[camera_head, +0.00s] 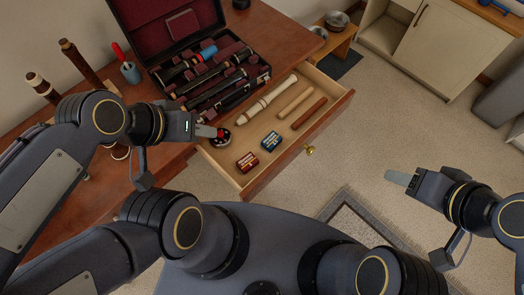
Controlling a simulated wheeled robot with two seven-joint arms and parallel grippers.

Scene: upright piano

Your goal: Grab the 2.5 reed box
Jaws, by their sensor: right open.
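Two small reed boxes lie in the open drawer (226,165): a red one (248,161) and a blue one (271,141). Their labels are too small to read, so I cannot tell which is the 2.5 box. My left gripper (208,131) is over the drawer's left end, up and left of both boxes, at a small round dark-and-red item (221,138). I cannot tell whether its jaws are apart or whether it touches that item. My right gripper (400,178) is open and empty over the carpet, well right of the drawer.
An open instrument case (205,70) with dark clarinet parts sits on the wooden desk. A cream recorder (267,100) and two wooden sticks (302,108) lie in the drawer behind the boxes. The drawer front has a brass knob (310,150).

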